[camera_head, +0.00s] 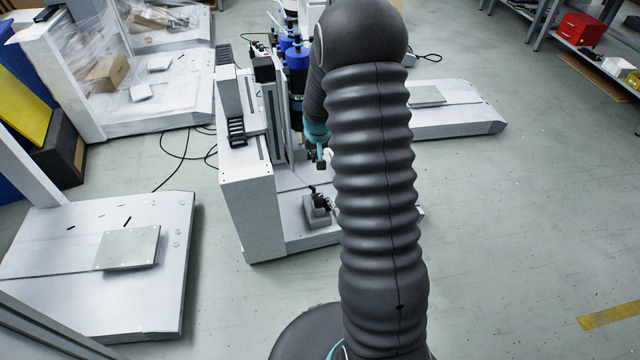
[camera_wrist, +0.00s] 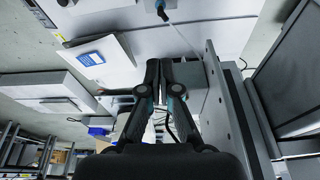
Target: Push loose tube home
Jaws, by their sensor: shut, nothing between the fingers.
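In the wrist view my gripper (camera_wrist: 160,66) has its two dark fingers together with nothing between them. In the head view the gantry machine (camera_head: 251,215) stands in front of my arm. My arm covers part of it, and the gripper's fingertips are not clear there.
A small grey block with a dark fixture (camera_head: 318,208) stands on the gantry base. A grey upright plate (camera_wrist: 228,105) is close right of my fingers in the wrist view. A white platform with a plate (camera_head: 128,248) is at left; open floor (camera_head: 520,220) is at right.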

